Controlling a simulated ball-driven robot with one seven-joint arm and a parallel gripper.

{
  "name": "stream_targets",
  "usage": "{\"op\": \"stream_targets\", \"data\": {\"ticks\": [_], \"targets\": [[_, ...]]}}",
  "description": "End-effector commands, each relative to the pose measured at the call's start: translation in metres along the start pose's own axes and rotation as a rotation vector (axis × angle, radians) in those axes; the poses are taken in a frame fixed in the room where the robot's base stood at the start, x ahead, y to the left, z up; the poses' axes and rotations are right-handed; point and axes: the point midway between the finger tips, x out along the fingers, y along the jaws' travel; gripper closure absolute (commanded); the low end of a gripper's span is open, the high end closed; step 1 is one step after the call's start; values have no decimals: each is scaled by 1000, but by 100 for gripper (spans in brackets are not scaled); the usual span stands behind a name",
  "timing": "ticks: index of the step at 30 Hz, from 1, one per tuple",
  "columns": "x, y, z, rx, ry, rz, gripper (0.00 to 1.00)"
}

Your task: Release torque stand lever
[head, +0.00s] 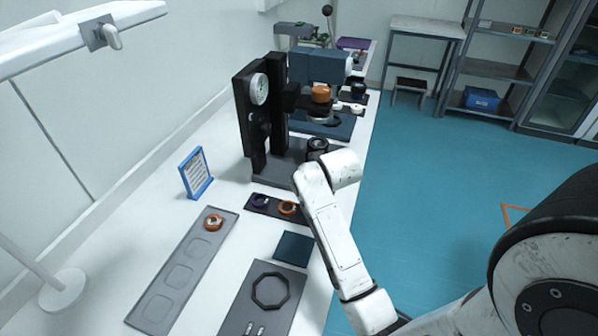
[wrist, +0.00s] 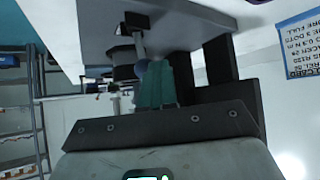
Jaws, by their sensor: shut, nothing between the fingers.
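The black torque stand (head: 250,125) with a round white dial stands on the white table in the head view. Its grey base (wrist: 150,20) and black columns (wrist: 218,60) show upside down in the wrist view. A lever (wrist: 139,45), a thin rod with a round grey knob, sticks out beside a dark round fixture there. My gripper (wrist: 167,68) shows as teal fingers, shut and empty, with the tips close beside the knob. I cannot tell whether they touch it. In the head view my white arm reaches to the stand's front right and hides the gripper and lever.
A blue-framed sign (head: 196,173) stands left of the stand. A dark tray (head: 262,205) with ring parts lies in front of it, and a long grey tray (head: 180,275) nearer left. A blue-grey machine (head: 318,66) stands behind. The blue floor at right is open.

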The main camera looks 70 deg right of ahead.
Motion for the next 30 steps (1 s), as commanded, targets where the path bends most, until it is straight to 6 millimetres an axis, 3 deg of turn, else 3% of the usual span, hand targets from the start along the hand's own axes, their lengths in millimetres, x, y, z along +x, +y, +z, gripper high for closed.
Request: {"op": "stream_targets", "data": {"ticks": [15, 30], "targets": [[-9, 26, 21, 250, 244, -216, 100], [-14, 26, 14, 247, 243, -218, 100]]}}
